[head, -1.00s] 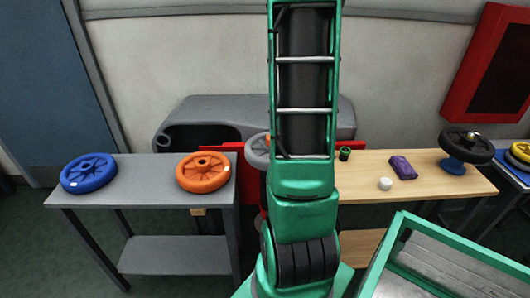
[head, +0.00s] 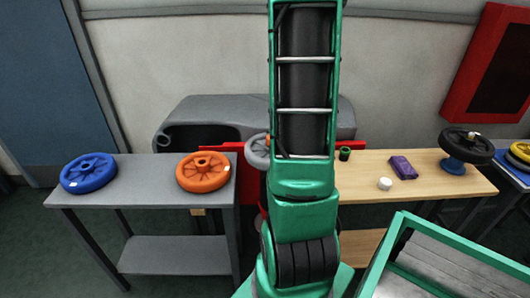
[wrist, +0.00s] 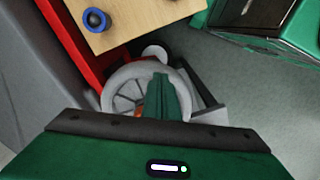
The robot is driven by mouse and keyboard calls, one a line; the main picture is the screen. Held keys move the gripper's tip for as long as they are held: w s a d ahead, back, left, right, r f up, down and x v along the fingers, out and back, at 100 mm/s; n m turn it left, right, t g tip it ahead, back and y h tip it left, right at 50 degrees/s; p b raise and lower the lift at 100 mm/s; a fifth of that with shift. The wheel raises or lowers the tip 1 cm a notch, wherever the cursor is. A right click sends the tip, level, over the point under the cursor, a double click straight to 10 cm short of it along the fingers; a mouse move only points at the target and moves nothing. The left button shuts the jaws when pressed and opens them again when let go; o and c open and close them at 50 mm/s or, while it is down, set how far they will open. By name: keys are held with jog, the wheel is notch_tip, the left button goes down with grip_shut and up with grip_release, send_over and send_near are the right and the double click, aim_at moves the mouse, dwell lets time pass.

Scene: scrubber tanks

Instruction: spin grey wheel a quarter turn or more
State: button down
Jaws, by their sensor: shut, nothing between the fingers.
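The grey wheel (head: 257,151) shows partly in the head view, at the red frame (head: 226,147) and left of my arm, which hides the rest. In the wrist view the grey wheel (wrist: 112,97) has a pale rim and spokes. My gripper (wrist: 161,78) is shut and empty in the wrist view. Its green fingers overlap the right part of the wheel, over the spokes and toward the rim. I cannot tell whether they touch it. In the head view my gripper is hidden behind my arm.
A grey table holds a blue wheel (head: 88,173) and an orange wheel (head: 203,172). A wooden table (head: 430,184) holds a purple block (head: 402,167), a white piece (head: 385,183), a dark green cup (head: 344,153) and a black wheel (head: 467,146). A green-edged cart (head: 455,240) stands front right.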

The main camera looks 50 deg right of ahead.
jog(key=shift+r, duration=2.6)
jog(key=shift+a, duration=0.1)
jog(key=s+a+r+m, duration=0.2)
jog(key=s+a+m, duration=0.2)
jog(key=a, duration=0.8)
jog(key=s+a+r+m, duration=0.2)
jog(key=s+a+m, duration=0.2)
jog(key=a, duration=0.8)
jog(key=shift+s+a, duration=0.15)
jog(key=shift+a, duration=0.25)
